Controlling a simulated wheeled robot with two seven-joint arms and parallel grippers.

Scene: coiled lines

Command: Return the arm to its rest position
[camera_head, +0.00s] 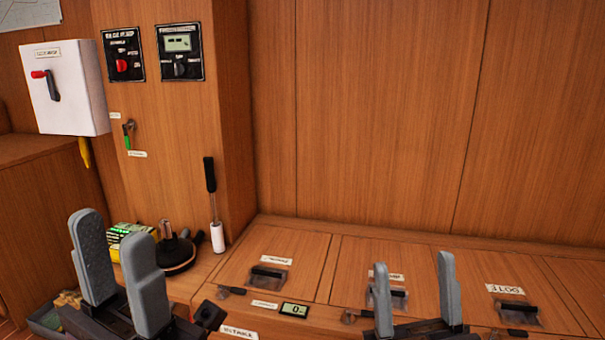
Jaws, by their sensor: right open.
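My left gripper (112,229) is at the lower left, its two grey fingers pointing up with a gap between them. It is open, and nothing shows between the fingers. My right gripper (414,263) is at the bottom, right of centre, in front of the wooden lids. Its fingers stand apart, open and empty. Most of both arms is out of the frame.
A wooden bench (345,228) with several latched lids and a small display (295,310) runs along the panelled wall. A white switch box (82,95) hangs upper left.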

